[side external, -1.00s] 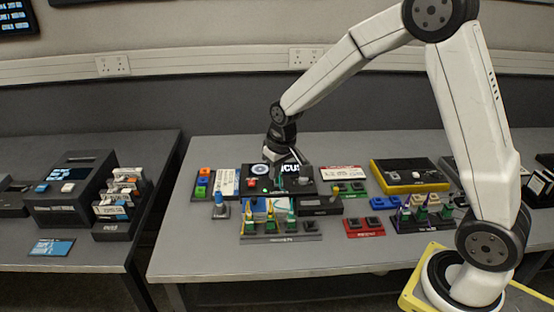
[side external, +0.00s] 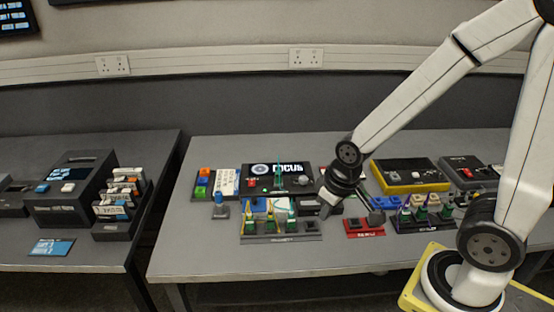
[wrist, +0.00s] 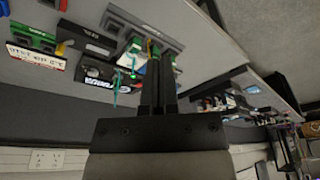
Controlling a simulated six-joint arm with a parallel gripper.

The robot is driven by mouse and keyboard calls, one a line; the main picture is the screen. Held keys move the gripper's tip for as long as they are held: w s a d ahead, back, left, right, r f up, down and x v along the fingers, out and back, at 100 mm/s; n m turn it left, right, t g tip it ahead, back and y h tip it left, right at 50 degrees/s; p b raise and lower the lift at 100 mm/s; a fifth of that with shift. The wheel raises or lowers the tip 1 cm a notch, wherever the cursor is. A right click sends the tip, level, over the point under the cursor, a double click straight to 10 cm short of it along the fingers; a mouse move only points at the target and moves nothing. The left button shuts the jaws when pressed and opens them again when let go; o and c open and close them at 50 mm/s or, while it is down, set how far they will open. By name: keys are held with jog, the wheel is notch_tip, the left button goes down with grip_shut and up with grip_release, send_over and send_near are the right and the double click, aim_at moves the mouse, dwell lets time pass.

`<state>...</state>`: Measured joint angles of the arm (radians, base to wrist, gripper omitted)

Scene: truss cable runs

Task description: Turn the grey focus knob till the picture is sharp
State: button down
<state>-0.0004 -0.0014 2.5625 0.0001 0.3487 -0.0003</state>
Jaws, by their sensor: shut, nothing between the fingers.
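The black focus unit (side external: 240,188) stands on the middle table. Its dark screen shows a white ring and the word FOCUS, which reads clearly at this size; fine sharpness is hard to judge. A round grey knob (side external: 304,181) sits at the unit's right end, with a red button (side external: 251,183) at the left. My gripper (side external: 324,208) is to the right and front of the knob, apart from it, shut and empty. In the wrist view the shut fingers (wrist: 155,75) reach past the focus unit (wrist: 98,76), which appears upside down; the knob is not clear there.
A red block (side external: 365,228) and a yellow-edged box (side external: 411,175) are on the right. Some bare table lies along the front edge.

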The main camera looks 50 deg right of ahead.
jog(key=c, duration=0.8)
grip_release()
jog(key=shift+w, duration=0.1)
jog(key=o, duration=0.4)
jog(key=shift+w+d, duration=0.1)
jog(key=shift+w, duration=0.15)
jog(key=shift+o, duration=0.7)
jog(key=w+d+n, duration=0.1)
jog(key=w+d, duration=0.2)
jog(key=w, duration=0.4)
jog(key=shift+w+d+g, duration=0.25)
jog(key=shift+d+g, duration=0.05)
jog(key=w+d+f+n, duration=0.1)
jog(key=w+d+f, duration=0.1)
jog(key=w+d, duration=0.3)
jog(key=w+d+f+n+g, duration=0.1)
jog(key=w+d+f, duration=0.2)
jog(key=w+d, duration=0.2)
jog(key=w+d+f+n+g, duration=0.1)
jog(key=w+d+f, duration=0.2)
jog(key=d, duration=0.7)
jog(key=shift+w, duration=1.05)
jog(key=shift+w+d+f+n, duration=0.1)
jog(key=shift+d+f+n, duration=0.05)
jog(key=shift+d+n, duration=0.2)
